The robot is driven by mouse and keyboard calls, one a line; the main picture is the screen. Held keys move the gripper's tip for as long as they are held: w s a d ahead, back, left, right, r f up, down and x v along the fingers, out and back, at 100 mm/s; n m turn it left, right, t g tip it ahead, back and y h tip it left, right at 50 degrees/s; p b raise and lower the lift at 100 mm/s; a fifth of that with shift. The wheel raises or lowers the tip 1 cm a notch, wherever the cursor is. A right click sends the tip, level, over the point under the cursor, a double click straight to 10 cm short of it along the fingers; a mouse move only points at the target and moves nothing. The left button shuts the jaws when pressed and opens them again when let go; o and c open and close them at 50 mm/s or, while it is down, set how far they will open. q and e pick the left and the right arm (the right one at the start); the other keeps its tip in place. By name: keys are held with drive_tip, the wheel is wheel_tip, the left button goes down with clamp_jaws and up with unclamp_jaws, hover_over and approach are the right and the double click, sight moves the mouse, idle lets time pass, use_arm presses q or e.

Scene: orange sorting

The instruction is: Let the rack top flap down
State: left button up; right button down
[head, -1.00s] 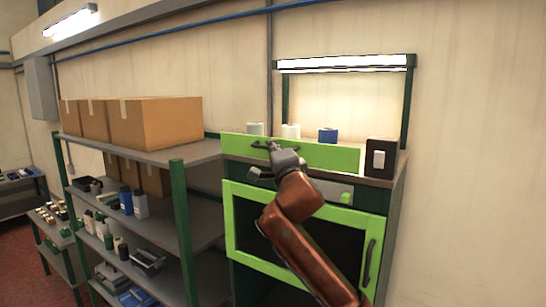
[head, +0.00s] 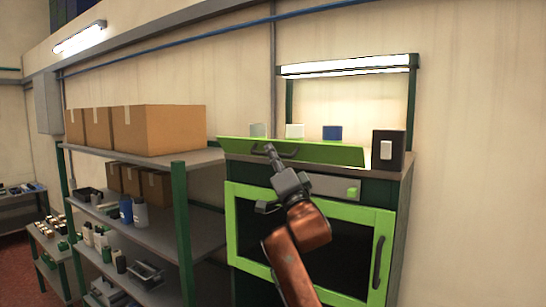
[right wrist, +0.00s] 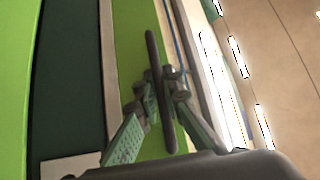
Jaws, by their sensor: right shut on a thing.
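The rack's green top flap (head: 325,153) stands along the top front edge of the rack, tilted, with a dark bar handle near its left end. My right gripper (head: 268,150) is at that handle. In the right wrist view the handle (right wrist: 152,60) runs between the fingers of my right gripper (right wrist: 160,85), which are shut on it. The green flap face (right wrist: 133,35) lies behind the handle there. My left gripper is in neither view.
A lower green-framed door (head: 335,213) with a dark handle is below. A white cup (head: 294,131), a blue cup (head: 332,133) and a dark switch box (head: 387,150) stand on the rack top. Shelves with cardboard boxes (head: 160,130) are at left.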

drive_tip(key=shift+a+f+n+y, duration=0.15)
drive_tip(key=shift+n+y, duration=0.25)
drive_tip(key=c, duration=2.3)
unclamp_jaws()
drive_tip(key=shift+a, duration=0.15)
drive_tip(key=shift+c, duration=0.2)
drive_tip(key=shift+s+d+f, duration=0.1)
drive_tip(key=shift+s+d, duration=0.1)
drive_tip(key=shift+d, duration=0.05)
drive_tip(key=v, duration=1.1)
drive_tip(key=shift+s+f, duration=0.15)
drive_tip(key=shift+s, duration=0.05)
drive_tip(key=shift+a, duration=0.1)
drive_tip(key=shift+c, duration=0.3)
